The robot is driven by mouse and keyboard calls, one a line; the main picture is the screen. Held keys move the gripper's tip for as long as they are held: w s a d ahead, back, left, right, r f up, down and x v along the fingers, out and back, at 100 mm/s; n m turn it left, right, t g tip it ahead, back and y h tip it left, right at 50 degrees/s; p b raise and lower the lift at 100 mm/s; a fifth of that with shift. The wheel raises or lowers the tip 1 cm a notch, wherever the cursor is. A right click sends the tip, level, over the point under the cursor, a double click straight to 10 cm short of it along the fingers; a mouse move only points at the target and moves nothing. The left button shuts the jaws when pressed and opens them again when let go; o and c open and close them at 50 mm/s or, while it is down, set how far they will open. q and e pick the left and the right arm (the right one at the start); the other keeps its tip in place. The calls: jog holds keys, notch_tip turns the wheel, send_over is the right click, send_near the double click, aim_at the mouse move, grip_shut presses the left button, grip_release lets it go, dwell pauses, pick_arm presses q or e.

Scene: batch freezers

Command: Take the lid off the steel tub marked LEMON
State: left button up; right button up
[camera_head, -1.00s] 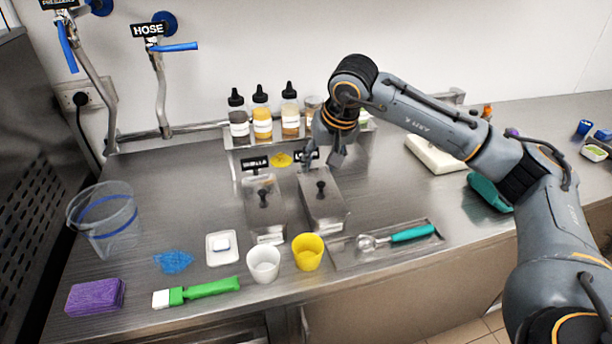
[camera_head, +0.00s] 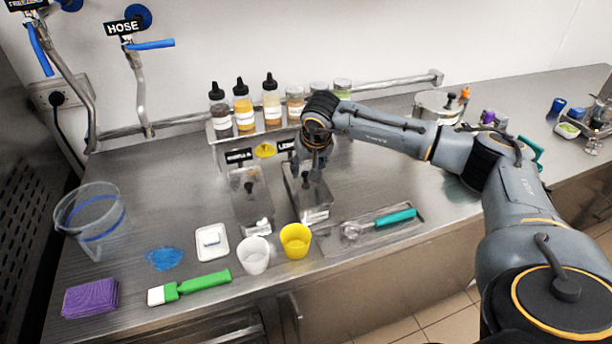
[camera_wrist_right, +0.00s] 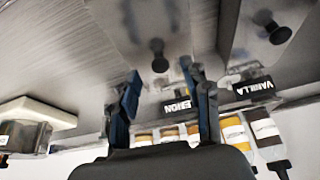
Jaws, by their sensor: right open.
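The steel tub marked LEMON (camera_head: 313,214) stands on the counter with its steel lid on. Its sign is partly hidden behind my arm in the head view; the LEMON sign (camera_wrist_right: 178,106) shows in the right wrist view. The lid's black knob (camera_wrist_right: 158,56) sits ahead of and between the fingertips there, apart from both. My right gripper (camera_head: 308,176) is open and empty, pointing down over this lid, and hides the knob in the head view. The right gripper's two dark fingers (camera_wrist_right: 162,82) stand wide apart in the wrist view. My left gripper is not in view.
A second lidded tub (camera_head: 250,212), marked VANILLA (camera_wrist_right: 253,88), stands close on the left. Bottles (camera_head: 243,112) stand on a rack behind. A yellow cup (camera_head: 296,241), a white cup (camera_head: 254,256) and a scoop on a tray (camera_head: 327,242) are in front.

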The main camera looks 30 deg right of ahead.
jog(key=x, duration=0.2)
jog(key=shift+w+f, duration=0.25)
jog(key=shift+s+r, duration=0.1)
jog(key=shift+s, duration=0.05)
jog(key=c, duration=0.4)
grip_shut()
